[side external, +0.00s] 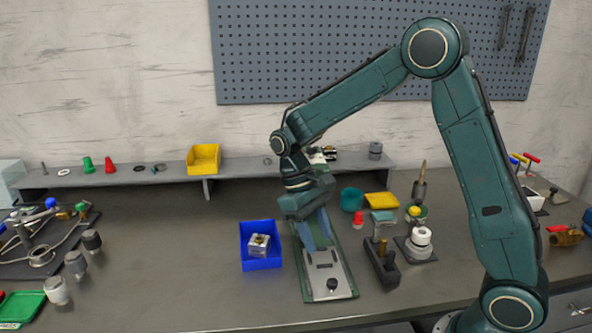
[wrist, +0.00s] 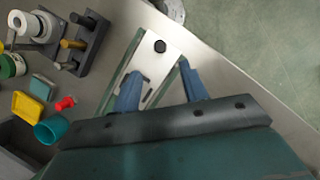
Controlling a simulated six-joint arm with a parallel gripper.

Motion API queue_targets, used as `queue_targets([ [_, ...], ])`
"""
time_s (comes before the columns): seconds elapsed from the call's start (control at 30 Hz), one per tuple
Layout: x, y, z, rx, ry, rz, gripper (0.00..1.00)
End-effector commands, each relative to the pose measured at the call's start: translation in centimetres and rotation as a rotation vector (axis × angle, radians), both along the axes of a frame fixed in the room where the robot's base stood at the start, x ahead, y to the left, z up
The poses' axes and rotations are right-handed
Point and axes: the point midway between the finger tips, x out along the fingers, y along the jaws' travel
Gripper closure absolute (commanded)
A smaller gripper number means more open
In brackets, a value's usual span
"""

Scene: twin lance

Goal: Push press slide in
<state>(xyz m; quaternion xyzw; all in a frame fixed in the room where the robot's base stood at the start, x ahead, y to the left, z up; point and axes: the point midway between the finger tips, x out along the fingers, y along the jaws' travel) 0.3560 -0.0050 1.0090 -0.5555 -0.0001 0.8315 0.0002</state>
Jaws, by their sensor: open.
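The press slide (side external: 323,272) is a pale metal plate with slots, lying on a long green base (side external: 348,285). A black knob (side external: 332,284) stands at its front end. In the wrist view the slide (wrist: 150,60) runs between green rails, with the knob (wrist: 160,46) at its far end. My gripper (side external: 319,246) is open above the slide, its two blue fingers pointing down, behind the knob in the side view. In the wrist view the gripper (wrist: 160,80) has its fingers apart over the slide, with nothing seen between them. The back of the press is hidden behind my gripper.
A blue bin (side external: 262,263) holding a metal block (side external: 259,245) stands left of the base. A dark fixture with a brass post (side external: 382,262) and a white roll on a stand (side external: 421,237) stand to the right. A shelf (side external: 130,177) runs behind.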

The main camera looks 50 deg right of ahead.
Motion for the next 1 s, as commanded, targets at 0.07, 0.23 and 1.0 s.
queue_targets([
  [0.07,-0.6,0.0,-1.2,0.000,0.005,0.000,0.56],
  [0.23,-1.6,0.0,-3.6,0.001,0.004,0.000,0.56],
  [1.0,-3.9,0.0,-9.3,0.001,0.000,-0.002,0.56],
])
